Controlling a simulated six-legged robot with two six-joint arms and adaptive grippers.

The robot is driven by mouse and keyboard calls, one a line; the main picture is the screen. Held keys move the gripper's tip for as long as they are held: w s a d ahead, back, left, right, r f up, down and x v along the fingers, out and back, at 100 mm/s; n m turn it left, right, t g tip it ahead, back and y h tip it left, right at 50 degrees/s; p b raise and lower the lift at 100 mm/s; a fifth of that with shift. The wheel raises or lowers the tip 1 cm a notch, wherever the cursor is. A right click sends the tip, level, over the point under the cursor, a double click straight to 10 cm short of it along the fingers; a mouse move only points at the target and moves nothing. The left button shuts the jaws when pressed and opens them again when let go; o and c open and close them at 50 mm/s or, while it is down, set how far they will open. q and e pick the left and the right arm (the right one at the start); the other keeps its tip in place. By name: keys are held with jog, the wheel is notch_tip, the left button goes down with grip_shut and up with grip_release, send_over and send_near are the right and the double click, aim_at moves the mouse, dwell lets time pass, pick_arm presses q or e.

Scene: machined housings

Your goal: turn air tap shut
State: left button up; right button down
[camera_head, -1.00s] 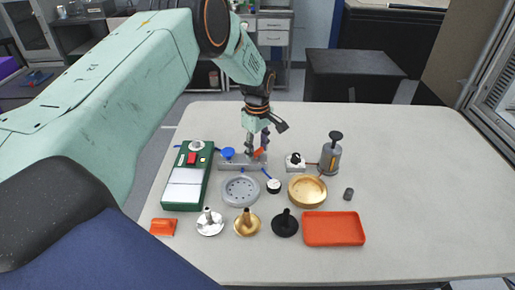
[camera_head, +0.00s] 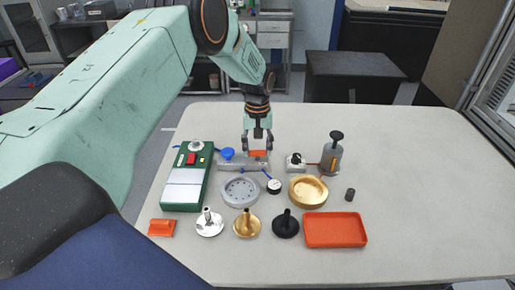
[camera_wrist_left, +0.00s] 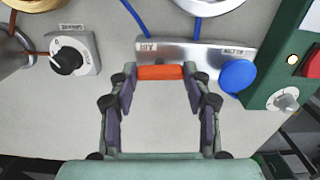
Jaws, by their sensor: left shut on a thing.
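The air tap's orange handle (camera_head: 258,153) sits on a grey metal bar (camera_head: 231,167) at the back left of the table. It also shows in the left wrist view (camera_wrist_left: 160,72), lying crosswise, roughly along the bar's length. A small label that seems to read AIR is on the bar beside it. My left gripper (camera_head: 257,150) points down over the tap. In the wrist view its fingertips (camera_wrist_left: 160,76) are shut on the two ends of the orange handle. The tap's stem under the handle is hidden. My right gripper is not in view.
A blue round knob (camera_head: 227,153) is left of the tap on the same bar. A green box with a red switch (camera_head: 191,158) stands further left. A black dial (camera_head: 296,159) and grey pump (camera_head: 331,155) are to the right. The table's right side is clear.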

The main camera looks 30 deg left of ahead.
aim_at(257, 151)
pick_arm(q)
jog(key=shift+w+a+r+m, duration=0.1)
jog(key=shift+w+r+m, duration=0.2)
jog(key=shift+m, duration=0.1)
jog(key=o, duration=1.2)
jog(key=shift+s+f, duration=0.15)
jog(key=shift+s, duration=0.1)
jog(key=shift+c, duration=0.2)
notch_tip(257, 151, up, 12)
